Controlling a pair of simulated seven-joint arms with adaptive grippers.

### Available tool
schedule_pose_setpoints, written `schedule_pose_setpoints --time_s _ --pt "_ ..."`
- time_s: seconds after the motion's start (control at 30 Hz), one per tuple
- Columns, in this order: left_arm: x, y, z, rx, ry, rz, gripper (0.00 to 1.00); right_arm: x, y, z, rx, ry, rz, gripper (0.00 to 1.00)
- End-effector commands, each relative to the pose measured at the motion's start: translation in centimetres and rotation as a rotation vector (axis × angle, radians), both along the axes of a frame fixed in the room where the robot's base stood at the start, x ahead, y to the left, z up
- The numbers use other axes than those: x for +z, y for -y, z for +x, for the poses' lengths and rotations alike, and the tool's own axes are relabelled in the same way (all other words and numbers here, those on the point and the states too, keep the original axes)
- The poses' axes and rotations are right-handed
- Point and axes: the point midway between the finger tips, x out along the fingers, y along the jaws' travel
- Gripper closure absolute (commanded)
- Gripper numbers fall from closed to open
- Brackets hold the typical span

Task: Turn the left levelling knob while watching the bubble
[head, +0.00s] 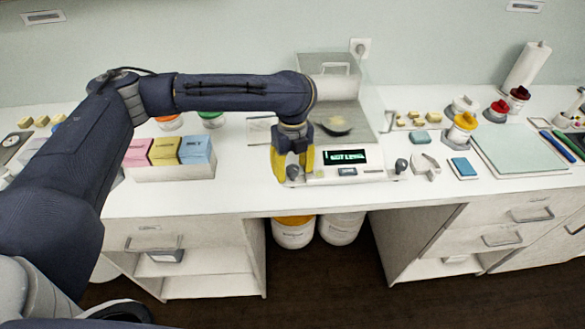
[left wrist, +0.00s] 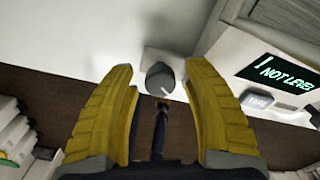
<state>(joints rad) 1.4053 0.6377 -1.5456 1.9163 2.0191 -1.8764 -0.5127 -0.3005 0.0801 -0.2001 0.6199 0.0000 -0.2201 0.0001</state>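The balance (head: 330,178) stands on the white bench, its lit display (head: 346,157) reading "NOT LEVEL"; the display also shows in the left wrist view (left wrist: 282,75). My left gripper (head: 294,172) points down at the balance's front left corner. In the left wrist view its yellow fingers (left wrist: 159,70) are open, one on each side of the dark grey left levelling knob (left wrist: 160,77), with gaps beside it. The knob has a pale pointer mark. The right knob (head: 401,165) is at the other front corner. I cannot make out the bubble. My right gripper is out of view.
A box of pink, yellow and blue packets (head: 172,172) stands left of the balance. Right of it are a small grey-white object (head: 427,163), a blue block (head: 462,168) and a pale green mat (head: 520,150). The bench's front edge is close to the knobs.

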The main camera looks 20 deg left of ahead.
Motion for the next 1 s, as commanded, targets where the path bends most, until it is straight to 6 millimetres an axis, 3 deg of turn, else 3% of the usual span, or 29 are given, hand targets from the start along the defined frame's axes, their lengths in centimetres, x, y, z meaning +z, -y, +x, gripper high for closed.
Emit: schedule_pose_setpoints --time_s 0.07,0.4,0.57,1.0 --pt "0.01 0.0 0.0 0.0 0.0 0.0 0.61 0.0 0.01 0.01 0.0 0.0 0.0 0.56" --pt "0.02 -0.01 0.01 0.0 0.0 0.0 1.0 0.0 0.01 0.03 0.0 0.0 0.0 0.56" --pt "0.05 -0.03 0.03 0.012 0.001 0.001 1.0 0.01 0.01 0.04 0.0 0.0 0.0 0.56" --pt "0.06 -0.01 0.03 0.238 0.001 0.001 1.0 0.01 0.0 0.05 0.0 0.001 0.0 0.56"
